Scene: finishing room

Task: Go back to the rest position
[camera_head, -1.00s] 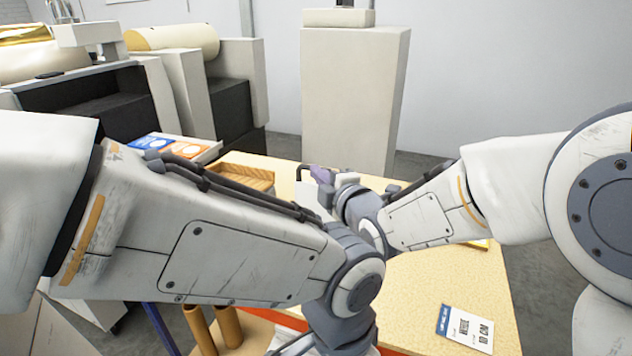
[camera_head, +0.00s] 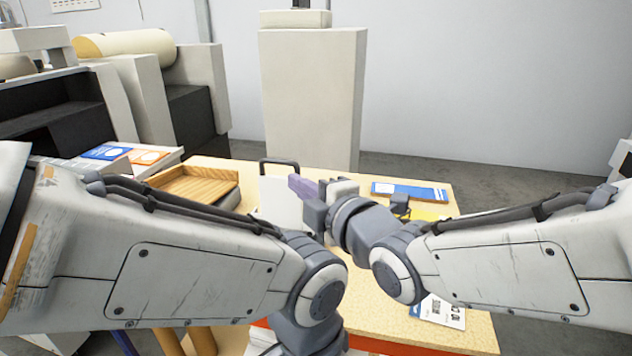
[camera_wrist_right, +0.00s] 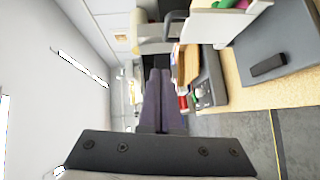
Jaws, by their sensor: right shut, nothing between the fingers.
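My right gripper (camera_head: 300,186) shows above the middle of the pale table (camera_head: 368,302), its purple-grey fingers pointing left and away. In the right wrist view its two fingers (camera_wrist_right: 160,74) lie side by side, shut and empty. My left arm comes in from the left and its wrist bends down at the bottom middle. The left gripper is below the picture edge and hidden.
A wooden tray (camera_head: 196,180) is at the table's back left, beside blue and orange cards (camera_head: 105,152). A blue-and-white strip (camera_head: 410,191) lies at the back right. A printed card (camera_head: 443,312) lies near the front right. A tall pale cabinet (camera_head: 312,95) stands behind.

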